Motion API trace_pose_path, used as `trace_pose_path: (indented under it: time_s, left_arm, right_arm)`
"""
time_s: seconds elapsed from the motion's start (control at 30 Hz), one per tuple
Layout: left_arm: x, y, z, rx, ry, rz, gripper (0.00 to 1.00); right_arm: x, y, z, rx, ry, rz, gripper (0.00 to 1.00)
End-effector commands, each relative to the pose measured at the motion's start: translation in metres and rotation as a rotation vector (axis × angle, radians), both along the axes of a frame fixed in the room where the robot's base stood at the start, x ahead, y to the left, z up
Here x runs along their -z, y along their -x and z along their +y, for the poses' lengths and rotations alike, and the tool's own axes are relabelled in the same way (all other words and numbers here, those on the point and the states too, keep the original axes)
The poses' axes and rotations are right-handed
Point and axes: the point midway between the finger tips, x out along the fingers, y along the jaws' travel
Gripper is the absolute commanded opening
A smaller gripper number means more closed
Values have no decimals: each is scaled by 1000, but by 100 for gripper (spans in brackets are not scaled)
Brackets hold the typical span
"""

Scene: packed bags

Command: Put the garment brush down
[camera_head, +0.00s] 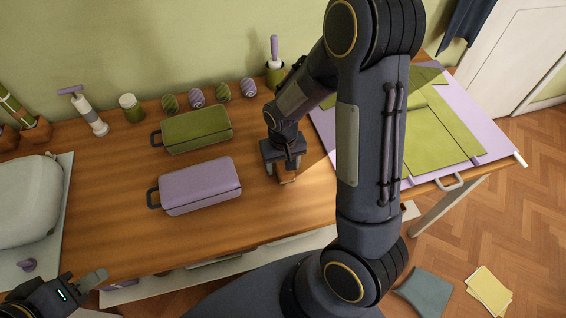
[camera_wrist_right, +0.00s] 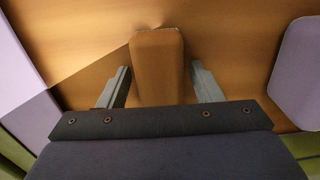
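The garment brush is a brown, wood-toned block; in the right wrist view the brush (camera_wrist_right: 158,70) lies between the fingers of my right gripper (camera_wrist_right: 162,85). A narrow gap shows between each finger and the brush, so the gripper looks open around it. In the head view my right gripper (camera_head: 284,160) points down low over the wooden table (camera_head: 110,220), and the brush (camera_head: 287,178) shows just below it, at or very near the tabletop. My left gripper (camera_head: 85,285) is at the lower left corner, partly cut off; its opening is unclear.
A purple case (camera_head: 200,186) and a green case (camera_head: 197,131) lie left of my right gripper. Rolled items (camera_head: 221,93) and a pot with a purple-handled tool (camera_head: 275,72) stand at the back. A purple and green folded bag (camera_head: 435,130) lies right, partly behind my right arm.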

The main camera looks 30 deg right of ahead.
Motion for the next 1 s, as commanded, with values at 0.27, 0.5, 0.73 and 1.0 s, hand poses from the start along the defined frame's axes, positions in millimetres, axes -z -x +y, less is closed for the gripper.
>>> trace_pose_path:
  time_s: [0.27, 0.5, 0.73, 1.0]
  left_arm:
    - [-1, 0, 0, 0, 0, 0, 36]
    - [-5, 0, 0, 0, 0, 0, 36]
    - [-7, 0, 0, 0, 0, 0, 36]
    - [-9, 0, 0, 0, 0, 0, 36]
  right_arm:
    - [-1, 0, 0, 0, 0, 0, 63]
    - [-24, -2, 0, 1, -1, -6, 63]
    - [-75, -1, 0, 0, -1, -8, 63]
    - [-116, -1, 0, 1, 0, -3, 63]
